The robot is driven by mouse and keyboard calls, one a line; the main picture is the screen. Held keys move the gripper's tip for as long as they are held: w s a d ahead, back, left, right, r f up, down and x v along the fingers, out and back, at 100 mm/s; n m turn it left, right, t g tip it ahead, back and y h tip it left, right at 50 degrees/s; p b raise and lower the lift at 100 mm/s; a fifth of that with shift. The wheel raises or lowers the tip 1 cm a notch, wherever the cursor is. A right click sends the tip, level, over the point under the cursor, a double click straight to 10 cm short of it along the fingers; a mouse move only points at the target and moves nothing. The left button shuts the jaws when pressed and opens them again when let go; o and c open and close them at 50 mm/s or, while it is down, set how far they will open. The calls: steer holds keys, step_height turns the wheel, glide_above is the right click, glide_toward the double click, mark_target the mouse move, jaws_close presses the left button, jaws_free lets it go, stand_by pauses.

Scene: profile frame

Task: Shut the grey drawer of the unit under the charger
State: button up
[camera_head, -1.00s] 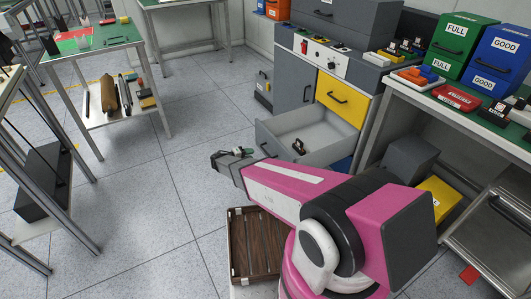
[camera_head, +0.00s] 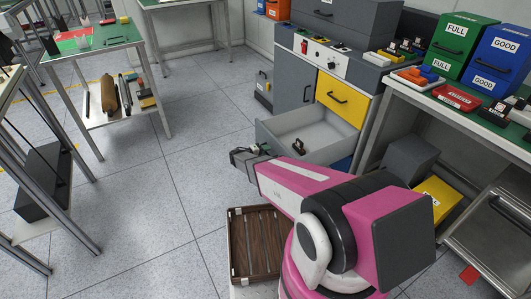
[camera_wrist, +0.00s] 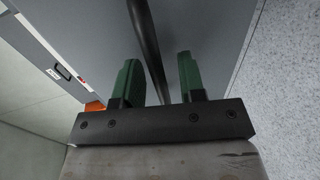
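The grey drawer (camera_head: 318,137) of the unit (camera_head: 294,82) is pulled out in the head view, below the yellow drawer (camera_head: 343,97). A small dark and reddish item (camera_head: 299,147) shows in it. My gripper (camera_head: 262,149) is at the drawer's front, hiding part of it. In the wrist view my gripper's two green fingers (camera_wrist: 160,82) are apart. A dark bar handle (camera_wrist: 150,42) runs between them, in front of a grey panel (camera_wrist: 95,25). I see gaps beside the bar, so the fingers do not appear closed on it.
A brown slatted crate (camera_head: 255,245) is on the floor in front. A bench with bins (camera_head: 470,110) stands to the right. Floor left of the drawer is clear.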

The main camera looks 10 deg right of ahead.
jaws_close()
steer(key=r+x, duration=0.3)
steer(key=x, duration=1.1)
steer(key=d+r+x, duration=0.1)
steer(key=r+x, duration=0.2)
steer(key=x, duration=1.1)
steer(key=r+x, duration=0.3)
steer(key=x, duration=1.2)
steer(key=shift+w+d+f, duration=0.1)
steer(key=shift+w+d, duration=0.35)
jaws_free()
steer(key=shift+a, duration=0.1)
steer(key=v, duration=1.1)
steer(key=s+a+r+m+g+y, duration=0.1)
steer(key=s+a+r+g+y, duration=0.1)
steer(key=s+a+r+y, duration=0.3)
steer(key=s+a+r+m+g+y, duration=0.1)
steer(key=s+a+r+y, duration=0.3)
steer(key=s+a, duration=0.9)
steer(key=s+a+r+m+g+y, duration=0.2)
steer(key=s+a+r+y, duration=0.3)
steer(key=s, duration=1.3)
steer(key=a+r, duration=0.4)
steer(key=shift+s+a+g+y, duration=0.25)
steer(key=shift+a+g+y, duration=0.05)
steer(key=shift+a, duration=0.1)
